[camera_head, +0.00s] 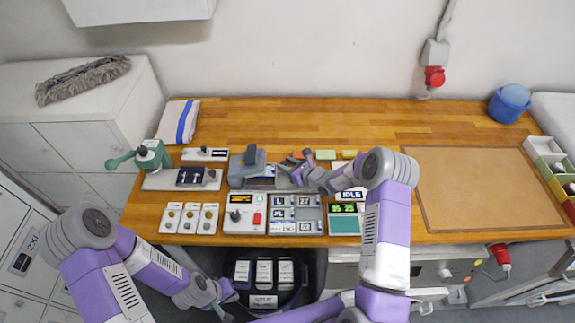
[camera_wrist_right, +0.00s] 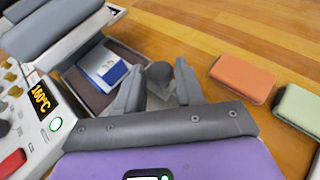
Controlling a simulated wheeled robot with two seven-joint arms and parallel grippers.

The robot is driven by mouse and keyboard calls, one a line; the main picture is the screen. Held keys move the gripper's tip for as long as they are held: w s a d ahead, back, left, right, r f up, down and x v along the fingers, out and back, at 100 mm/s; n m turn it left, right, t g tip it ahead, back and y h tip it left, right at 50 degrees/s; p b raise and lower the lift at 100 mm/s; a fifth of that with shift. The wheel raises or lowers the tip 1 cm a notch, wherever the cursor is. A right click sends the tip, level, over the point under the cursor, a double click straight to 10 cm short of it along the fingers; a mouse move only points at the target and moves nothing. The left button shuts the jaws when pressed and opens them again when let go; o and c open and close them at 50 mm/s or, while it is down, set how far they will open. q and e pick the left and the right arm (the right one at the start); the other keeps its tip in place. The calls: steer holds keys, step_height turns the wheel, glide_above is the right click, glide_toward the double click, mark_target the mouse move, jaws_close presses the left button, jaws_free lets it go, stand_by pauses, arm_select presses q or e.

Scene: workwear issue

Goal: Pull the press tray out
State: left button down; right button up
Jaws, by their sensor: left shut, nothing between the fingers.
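The heat press (camera_head: 247,168) stands on the wooden worktop, its grey upper part raised. In the right wrist view, the press tray (camera_wrist_right: 126,58) lies under this upper part, with a white and blue piece (camera_wrist_right: 103,66) on it. A dark round knob (camera_wrist_right: 160,74) is at the tray's near right end. My right gripper (camera_wrist_right: 159,88) is at that knob, with one finger on each side and visible gaps, so it looks open. In the head view my right gripper (camera_head: 297,176) is just right of the press. My left gripper (camera_head: 226,300) is shut and empty, low by the dark bin.
A control box (camera_head: 245,212) with a lit display stands in front of the press. Orange (camera_wrist_right: 243,78) and pale green (camera_wrist_right: 300,108) blocks lie to the right of my right gripper. The dark bin (camera_head: 296,298) holds several pale packs.

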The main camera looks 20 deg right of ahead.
steer(key=shift+w, duration=0.1)
steer(key=shift+c, duration=0.3)
jaws_close()
steer(key=s+d, duration=0.1)
steer(key=d, duration=0.3)
steer(key=s+d+b, duration=0.1)
steer(key=d, duration=0.3)
steer(key=s+d+b, duration=0.1)
steer(key=d, duration=0.2)
steer(key=shift+s+d, duration=0.2)
steer(key=shift+d, duration=0.2)
steer(key=shift+o, duration=0.3)
jaws_free()
steer(key=shift+a, duration=0.1)
steer(key=v, duration=0.7)
steer(key=shift+s+r+b, duration=0.1)
steer(key=shift+s+b, duration=0.2)
steer(key=shift+b, duration=0.05)
